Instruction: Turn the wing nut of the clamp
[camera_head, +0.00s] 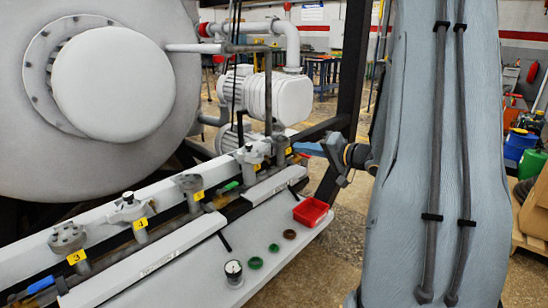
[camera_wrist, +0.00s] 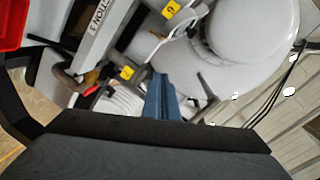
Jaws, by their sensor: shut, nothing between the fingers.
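My gripper (camera_head: 303,148) has blue fingers and is shut and empty. It points left toward the far end of the row of numbered fittings, a little right of the post with the rightmost yellow label. In the wrist view the shut fingers (camera_wrist: 161,98) show in the middle, near a yellow label (camera_wrist: 126,73). A clamp with a small wing-shaped top (camera_head: 128,199) stands by label 4. A similar top (camera_head: 248,150) shows farther along the row. I cannot tell which one is the clamp of the task. No wing nut shows clearly between the fingers.
A red tray (camera_head: 311,211), a gauge (camera_head: 233,270) and green rings (camera_head: 255,263) lie on the white ledge (camera_head: 205,280). A large round furnace door (camera_head: 110,85) and a white pump (camera_head: 280,97) stand behind. A dark frame post (camera_head: 352,70) rises near my gripper.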

